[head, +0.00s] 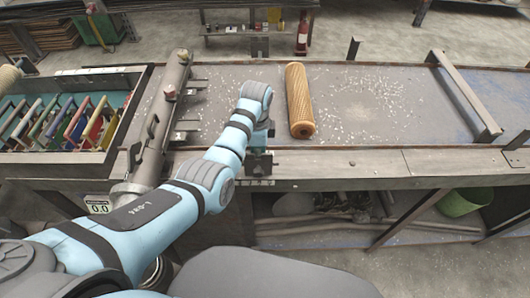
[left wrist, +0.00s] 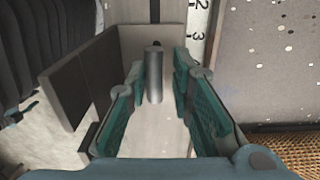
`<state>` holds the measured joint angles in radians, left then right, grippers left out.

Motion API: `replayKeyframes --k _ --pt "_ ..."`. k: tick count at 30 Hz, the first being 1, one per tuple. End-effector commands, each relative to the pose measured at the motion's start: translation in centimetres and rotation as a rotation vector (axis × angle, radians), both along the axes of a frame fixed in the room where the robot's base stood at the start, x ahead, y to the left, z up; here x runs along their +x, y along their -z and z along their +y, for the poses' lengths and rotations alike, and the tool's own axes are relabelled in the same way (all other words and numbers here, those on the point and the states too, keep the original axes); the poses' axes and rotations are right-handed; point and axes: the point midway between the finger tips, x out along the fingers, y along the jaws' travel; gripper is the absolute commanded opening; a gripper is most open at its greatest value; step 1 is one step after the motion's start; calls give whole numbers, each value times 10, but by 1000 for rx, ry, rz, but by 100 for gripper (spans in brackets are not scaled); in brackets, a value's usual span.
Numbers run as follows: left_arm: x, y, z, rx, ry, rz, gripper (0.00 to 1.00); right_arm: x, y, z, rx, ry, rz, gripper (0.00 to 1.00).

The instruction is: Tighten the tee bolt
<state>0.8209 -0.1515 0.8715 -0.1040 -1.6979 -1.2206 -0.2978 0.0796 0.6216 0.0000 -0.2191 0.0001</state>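My left gripper (left wrist: 158,82) is open, its two teal-padded fingers apart. A short grey upright cylinder (left wrist: 154,72), possibly the tee bolt, shows between the fingertips in the left wrist view; I see a gap on either side and no clear contact. In the head view my left arm reaches over the front of the bench, and its wrist hides most of the gripper. A dark block (head: 258,164) sits at the bench's front edge just below it. A crossbar on the cylinder cannot be made out. My right gripper is not in view.
A tan mesh tube (head: 299,98) lies on the bench (head: 370,105) right of my arm.

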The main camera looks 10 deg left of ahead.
Motion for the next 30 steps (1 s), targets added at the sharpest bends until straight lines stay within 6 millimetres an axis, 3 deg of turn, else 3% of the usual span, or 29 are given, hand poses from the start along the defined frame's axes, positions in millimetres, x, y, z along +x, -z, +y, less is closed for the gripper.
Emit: replayKeyframes --k 6,10,22,30 --pt "0 1 0 0 0 0 19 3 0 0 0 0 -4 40" --pt "0 0 0 -1 1 0 0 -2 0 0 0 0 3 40" --pt "-1 1 -1 -1 25 3 0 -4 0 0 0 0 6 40" --pt "0 2 -1 -1 150 5 0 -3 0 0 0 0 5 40"
